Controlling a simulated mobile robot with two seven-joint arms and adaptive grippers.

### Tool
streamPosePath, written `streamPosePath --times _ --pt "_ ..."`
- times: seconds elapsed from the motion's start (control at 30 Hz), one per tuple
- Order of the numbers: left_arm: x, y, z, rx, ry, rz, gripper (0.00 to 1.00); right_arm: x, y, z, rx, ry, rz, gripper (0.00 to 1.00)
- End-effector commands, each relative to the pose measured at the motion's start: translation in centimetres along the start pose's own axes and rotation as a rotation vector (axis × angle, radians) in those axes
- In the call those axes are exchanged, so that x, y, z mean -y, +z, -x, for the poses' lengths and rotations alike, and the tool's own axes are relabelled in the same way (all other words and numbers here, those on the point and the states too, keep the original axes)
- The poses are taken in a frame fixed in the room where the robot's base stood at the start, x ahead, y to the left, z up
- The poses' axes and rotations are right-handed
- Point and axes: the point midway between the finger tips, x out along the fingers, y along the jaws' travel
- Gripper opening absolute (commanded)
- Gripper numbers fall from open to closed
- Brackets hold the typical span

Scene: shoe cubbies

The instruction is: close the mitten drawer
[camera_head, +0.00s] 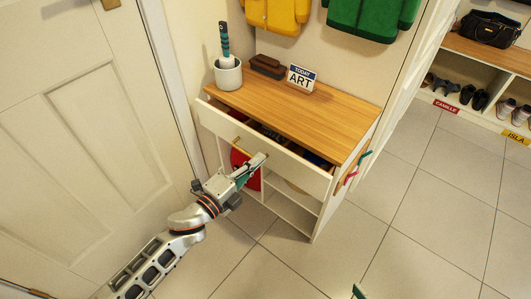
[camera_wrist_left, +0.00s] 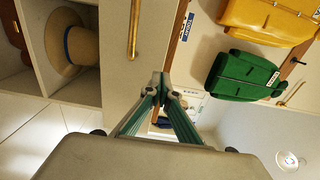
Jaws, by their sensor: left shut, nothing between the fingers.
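The mitten drawer (camera_head: 220,122) is the white drawer under the cabinet's wooden top. It is pulled partly out, and dark and blue items show in the gap behind its front. In the left wrist view its white front (camera_wrist_left: 118,75) carries a brass handle (camera_wrist_left: 134,30). My left gripper (camera_head: 263,157) is shut and empty, with its fingertips at the drawer front; I cannot tell if they touch it. Its teal fingers (camera_wrist_left: 160,88) meet in the left wrist view. A small teal tip (camera_head: 358,292) at the bottom edge looks like part of my right gripper, mostly out of view.
Open cubbies below hold a red item (camera_head: 241,167) and a straw hat (camera_wrist_left: 75,42). A door stands left; the tiled floor (camera_head: 400,215) is clear at right.

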Motion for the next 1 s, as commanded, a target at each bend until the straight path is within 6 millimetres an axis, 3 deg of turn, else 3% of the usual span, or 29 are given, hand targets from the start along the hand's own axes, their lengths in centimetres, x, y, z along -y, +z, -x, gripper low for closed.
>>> streamPosePath --times 0.3,0.77,1.0 --pt "-0.3 0.0 -3.5 0.000 0.003 0.003 0.00 1.5 0.5 -0.3 -0.011 -0.023 -0.103 0.62" --pt "0.0 0.0 -4.0 -0.001 0.000 0.001 0.00 1.6 0.5 -0.3 -0.014 -0.019 -0.125 0.62" --pt "-0.1 -0.1 -6.4 -0.001 0.000 0.003 0.00 1.8 1.0 -0.2 -0.008 -0.025 -0.142 0.62"
